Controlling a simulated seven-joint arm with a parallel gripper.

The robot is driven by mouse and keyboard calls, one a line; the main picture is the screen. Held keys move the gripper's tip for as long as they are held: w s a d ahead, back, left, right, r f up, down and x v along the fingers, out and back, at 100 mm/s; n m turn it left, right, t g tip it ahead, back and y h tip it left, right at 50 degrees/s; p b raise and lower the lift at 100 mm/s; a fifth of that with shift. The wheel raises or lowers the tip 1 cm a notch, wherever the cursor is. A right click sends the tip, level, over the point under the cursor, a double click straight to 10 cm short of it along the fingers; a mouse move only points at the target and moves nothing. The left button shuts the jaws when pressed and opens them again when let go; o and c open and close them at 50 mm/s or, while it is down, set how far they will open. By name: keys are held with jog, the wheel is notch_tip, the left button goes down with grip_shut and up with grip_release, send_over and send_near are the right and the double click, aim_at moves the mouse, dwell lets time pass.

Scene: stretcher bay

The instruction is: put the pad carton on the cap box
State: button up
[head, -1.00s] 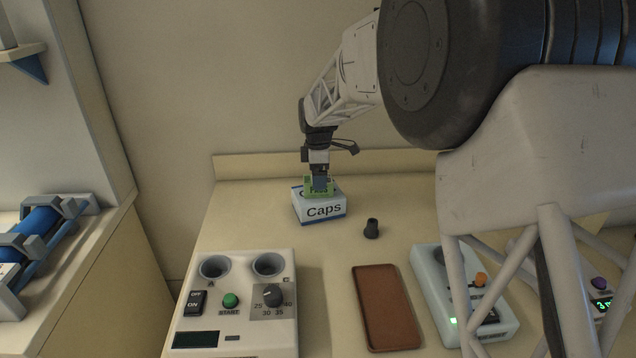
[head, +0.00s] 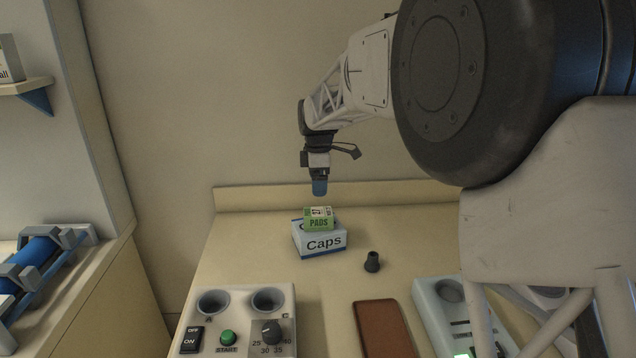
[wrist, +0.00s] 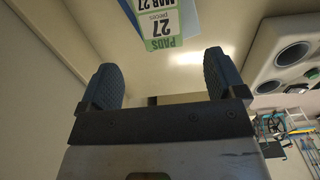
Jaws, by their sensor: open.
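The green and white pad carton (head: 319,219) rests on top of the white and blue cap box (head: 322,243) at the back of the bench. In the wrist view the pad carton (wrist: 160,24) shows beyond the fingertips, with part of the blue cap box (wrist: 206,15) beside it. My gripper (head: 319,188) is above the carton, apart from it, with a visible gap. In the wrist view its two blue fingers (wrist: 160,82) are spread, with nothing between them.
A small dark cone-shaped piece (head: 372,261) stands right of the cap box. A control unit (head: 240,325) with two cups, a brown tray (head: 383,328) and a pale device (head: 450,318) are nearer the front. A low back ledge (head: 250,199) runs behind.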

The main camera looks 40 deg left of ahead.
dwell(0.8)
jog(key=w+d+r+m, duration=0.1)
jog(key=d+r+m, duration=0.2)
jog(key=d, duration=0.8)
jog(key=d+r+m, duration=0.3)
jog(key=d, duration=0.9)
jog(key=w+d+r+m, duration=0.1)
jog(key=d+r+m, duration=0.3)
jog(key=d, duration=0.7)
jog(key=s+d+m+t, duration=0.1)
jog(key=s+d+m, duration=0.25)
jog(key=d, duration=0.75)
jog(key=s+d+m+t, duration=0.1)
jog(key=s+d+m, duration=0.3)
jog(key=d, duration=0.6)
jog(key=s+d+f+m, duration=0.4)
jog(key=s+d+m, duration=0.1)
jog(key=s+d, duration=0.4)
jog(key=s+d+f+m, duration=0.4)
jog(key=s+d, duration=0.5)
jog(key=s, duration=0.4)
jog(key=shift+d+m+t, duration=0.3)
jog(key=shift+d+m, duration=0.05)
